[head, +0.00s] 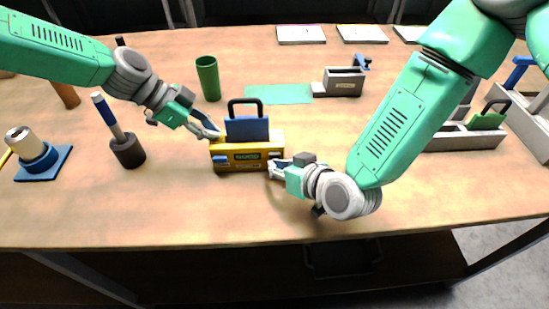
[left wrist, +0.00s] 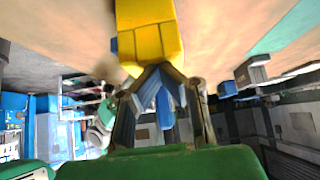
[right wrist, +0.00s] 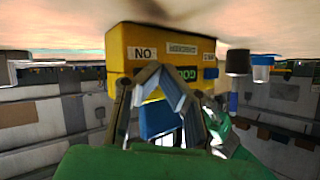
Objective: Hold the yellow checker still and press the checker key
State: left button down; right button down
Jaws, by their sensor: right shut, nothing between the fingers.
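The yellow checker (head: 262,137) stands on the table; a blue die (head: 240,128) with a black handle sits upright in its top. A dark panel with green GOOD lettering (head: 247,156) and a small blue key (head: 221,160) are on its front. My left gripper (head: 217,134) is at the checker's left end; its fingertips meet (left wrist: 160,68) against or very near the yellow end. Contact is not certain. My right gripper (head: 271,168) is shut and empty at the front right of the checker. In the right wrist view its fingertips (right wrist: 155,68) overlap the yellow front with its labels.
A green cup (head: 208,80), a blue-handled tool in a dark holder (head: 127,150) and a roll on a blue base (head: 42,165) stand left. A green mat (head: 278,94) and grey block (head: 343,82) lie behind. Grey trays (head: 460,138) stand right. The front table is clear.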

pick_arm(q)
jog(key=shift+s+f, duration=0.1)
jog(key=shift+f, duration=0.1)
pick_arm(e)
jog(key=shift+s, duration=0.9)
jog(key=shift+s, duration=0.1)
jog(key=shift+s, duration=2.9)
